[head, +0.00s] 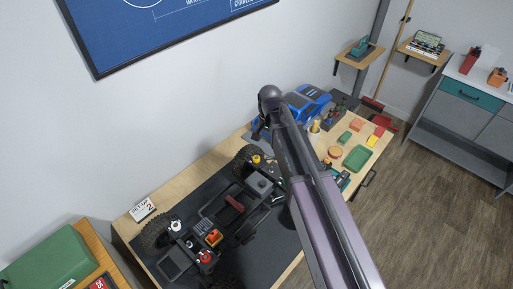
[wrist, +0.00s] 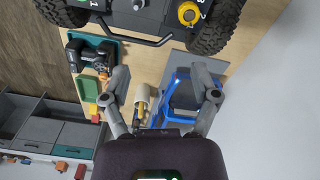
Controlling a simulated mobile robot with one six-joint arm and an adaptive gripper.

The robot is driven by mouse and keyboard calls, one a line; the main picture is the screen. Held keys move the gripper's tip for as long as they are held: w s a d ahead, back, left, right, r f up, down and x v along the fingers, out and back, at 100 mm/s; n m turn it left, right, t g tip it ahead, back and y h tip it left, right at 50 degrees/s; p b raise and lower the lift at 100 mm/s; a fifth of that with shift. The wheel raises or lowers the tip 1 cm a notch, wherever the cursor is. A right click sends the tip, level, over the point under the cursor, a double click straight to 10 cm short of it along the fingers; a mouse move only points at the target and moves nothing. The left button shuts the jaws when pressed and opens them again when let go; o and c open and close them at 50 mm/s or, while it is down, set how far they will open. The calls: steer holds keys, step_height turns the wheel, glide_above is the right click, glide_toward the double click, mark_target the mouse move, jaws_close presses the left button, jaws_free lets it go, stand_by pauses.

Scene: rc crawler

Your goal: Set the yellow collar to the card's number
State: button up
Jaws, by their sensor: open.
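The set-up card (head: 143,209) stands at the left edge of the bench in the head view and shows a 2. The yellow collar (head: 256,159) sits on the far end of the crawler chassis (head: 235,203), near a wheel. In the wrist view the yellow collar (wrist: 188,13) is at the top, between the wheels, with white digits beside it; its exact setting is too small to read. My gripper (wrist: 162,75) is open and empty, apart from the collar, which lies beyond its fingertips. My arm hides part of the chassis in the head view.
A blue body shell (head: 308,100) lies at the bench's far end, also between my fingers in the wrist view (wrist: 180,92). A green tray (head: 357,158) and several small coloured parts lie right of it. A black mat (head: 180,200) lies under the chassis. The wall is close behind.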

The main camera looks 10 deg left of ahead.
step_height(320, 180, up, 2)
steer(key=p, duration=0.1)
glide_above(257, 157)
steer(key=shift+s+a, duration=0.1)
steer(key=shift+s, duration=0.05)
steer(key=shift+f, duration=0.15)
step_height(257, 157, down, 14)
steer(key=b, duration=1.3)
steer(key=shift+r+b, duration=0.25)
steer(key=shift+b, duration=0.15)
jaws_close()
